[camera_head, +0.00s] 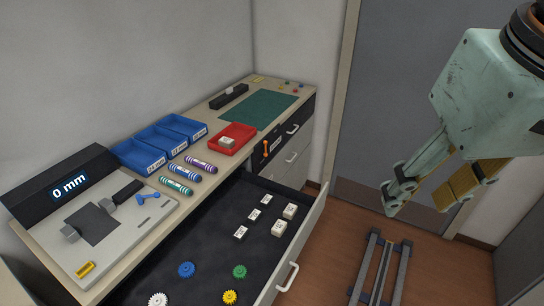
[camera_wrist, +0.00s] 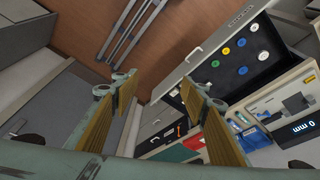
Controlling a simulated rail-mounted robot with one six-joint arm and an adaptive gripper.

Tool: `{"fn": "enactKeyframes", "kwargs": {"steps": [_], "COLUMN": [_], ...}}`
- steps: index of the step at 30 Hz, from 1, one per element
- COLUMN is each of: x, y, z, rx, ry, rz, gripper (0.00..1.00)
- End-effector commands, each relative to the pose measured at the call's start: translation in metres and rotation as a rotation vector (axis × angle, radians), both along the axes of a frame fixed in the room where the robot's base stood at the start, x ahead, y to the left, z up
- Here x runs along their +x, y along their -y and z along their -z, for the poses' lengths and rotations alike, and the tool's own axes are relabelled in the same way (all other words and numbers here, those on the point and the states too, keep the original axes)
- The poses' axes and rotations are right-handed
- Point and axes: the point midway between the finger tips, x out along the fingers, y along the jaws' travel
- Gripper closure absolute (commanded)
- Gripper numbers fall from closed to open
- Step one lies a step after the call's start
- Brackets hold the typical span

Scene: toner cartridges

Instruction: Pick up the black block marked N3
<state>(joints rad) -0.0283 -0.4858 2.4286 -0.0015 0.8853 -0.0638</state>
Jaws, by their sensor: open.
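Several black blocks with white labels lie in the open dark drawer (camera_head: 208,240); in the head view I see labelled ones at the right of it, such as one block (camera_head: 253,215), another block (camera_head: 267,200) and a third block (camera_head: 241,232). Their labels are too small to read, so I cannot tell which is N3. Two light blocks (camera_head: 278,228) (camera_head: 290,211) stand beside them. My gripper (camera_head: 420,198) is open and empty, high to the right of the drawer. In the wrist view my gripper (camera_wrist: 158,88) shows its two fingers wide apart, with nothing between them.
The drawer also holds blue, green, white and yellow gears (camera_head: 187,269). The counter carries blue bins (camera_head: 140,155), a red tray (camera_head: 246,134), markers (camera_head: 185,173), a green mat (camera_head: 258,108) and a gauge board (camera_head: 100,225). A metal frame (camera_head: 380,265) stands on the floor.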

Motion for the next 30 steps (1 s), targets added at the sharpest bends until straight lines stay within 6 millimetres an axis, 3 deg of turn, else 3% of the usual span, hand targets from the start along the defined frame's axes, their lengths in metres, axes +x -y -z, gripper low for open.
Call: {"fn": "enactKeyframes", "kwargs": {"steps": [14, 30], "x": [0.076, 0.162], "y": [-0.017, -0.042], "z": [0.001, 0.020], "rx": [-0.027, -0.056], "ry": [-0.040, -0.083], "rz": [-0.124, -0.265], "gripper": [0.59, 0.59]}}
